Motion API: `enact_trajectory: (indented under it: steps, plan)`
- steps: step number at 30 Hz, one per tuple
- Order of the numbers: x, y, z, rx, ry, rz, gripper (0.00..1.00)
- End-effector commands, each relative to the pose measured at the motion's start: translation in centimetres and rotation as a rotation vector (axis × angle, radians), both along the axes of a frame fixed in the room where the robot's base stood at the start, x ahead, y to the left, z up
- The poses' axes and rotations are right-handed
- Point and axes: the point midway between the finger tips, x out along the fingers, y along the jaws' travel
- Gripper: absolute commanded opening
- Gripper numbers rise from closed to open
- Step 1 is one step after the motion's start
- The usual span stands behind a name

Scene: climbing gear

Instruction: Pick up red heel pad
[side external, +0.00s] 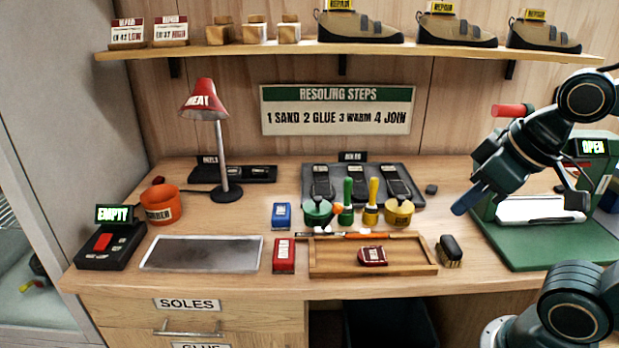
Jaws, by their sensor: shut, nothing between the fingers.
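A small dark red pad with a pale label (373,256), which looks like the red heel pad, lies in the shallow wooden tray (423,270) at the front middle of the bench. My gripper (462,207) is at the right, up and to the right of the tray, pointing down and left. It is shut and empty, clear of the pad. Its fingertips show small and partly edge-on. A brighter red block with a label (283,256) stands just left of the tray.
Green (318,212) and yellow (399,212) pots and upright handled tools stand behind the tray. A dark brush (450,250) lies right of it. A red lamp (203,103), an orange tub (161,203) and a grey plate (202,253) are at left. A green machine (540,245) stands right.

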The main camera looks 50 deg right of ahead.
Motion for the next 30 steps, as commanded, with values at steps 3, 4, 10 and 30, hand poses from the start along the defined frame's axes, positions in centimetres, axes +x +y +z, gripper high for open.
enact_trajectory:
  steps: [3,4,10,30]
  plan:
    - [0.02,0.0,0.01,0.0,0.0,0.0,0.0]
    - [0.02,0.0,0.01,0.0,0.0,0.0,0.0]
    - [0.03,0.0,0.01,0.0,0.0,0.0,0.0]
    - [0.03,0.0,0.01,0.0,0.0,0.0,0.82]
